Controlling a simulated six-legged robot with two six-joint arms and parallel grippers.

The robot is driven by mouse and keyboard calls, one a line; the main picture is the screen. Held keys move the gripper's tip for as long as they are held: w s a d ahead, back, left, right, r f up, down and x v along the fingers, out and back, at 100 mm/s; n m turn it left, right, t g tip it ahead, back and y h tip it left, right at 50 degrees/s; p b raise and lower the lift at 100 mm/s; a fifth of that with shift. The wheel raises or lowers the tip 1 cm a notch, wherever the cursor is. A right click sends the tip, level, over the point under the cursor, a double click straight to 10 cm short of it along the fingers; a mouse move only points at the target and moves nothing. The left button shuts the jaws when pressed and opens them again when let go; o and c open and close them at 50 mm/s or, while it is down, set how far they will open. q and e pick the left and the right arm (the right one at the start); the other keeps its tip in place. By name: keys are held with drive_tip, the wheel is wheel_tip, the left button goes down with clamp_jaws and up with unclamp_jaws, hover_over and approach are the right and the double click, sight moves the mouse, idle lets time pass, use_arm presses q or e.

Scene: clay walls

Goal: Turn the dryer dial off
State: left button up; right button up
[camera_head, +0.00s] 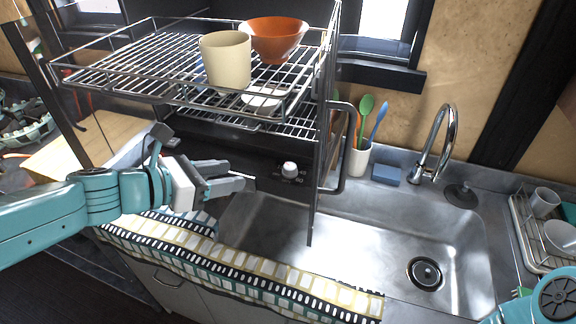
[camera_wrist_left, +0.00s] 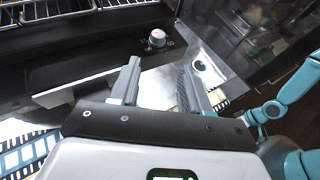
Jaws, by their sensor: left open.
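The dryer (camera_head: 318,130) is a dark-framed rack with wire shelves, standing over the left part of the counter. Its dial is a small white round knob (camera_head: 290,169) on a dark panel under the lower shelf. The dial also shows in the left wrist view (camera_wrist_left: 157,37), ahead of the fingers. My left gripper (camera_head: 238,176) is open and empty, to the left of the dial and apart from it. In the left wrist view the gripper's fingers (camera_wrist_left: 158,68) point towards the dial. My right gripper is out of view; only part of that arm shows at the lower right.
A cream cup (camera_head: 226,60) and an orange bowl (camera_head: 273,38) stand on the upper shelf. A handle (camera_head: 343,150) sticks out right of the dial. A steel sink (camera_head: 390,240), a tap (camera_head: 440,145) and a utensil holder (camera_head: 357,158) are to the right. A patterned cloth (camera_head: 250,270) lies along the front.

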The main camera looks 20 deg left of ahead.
sight(288, 167)
use_arm(q)
drive_tip(key=b+x, duration=0.2)
drive_tip(key=x, duration=1.3)
drive_tip(key=shift+w+f, duration=0.25)
drive_tip(key=c, duration=0.8)
drive_tip(key=shift+o, duration=0.3)
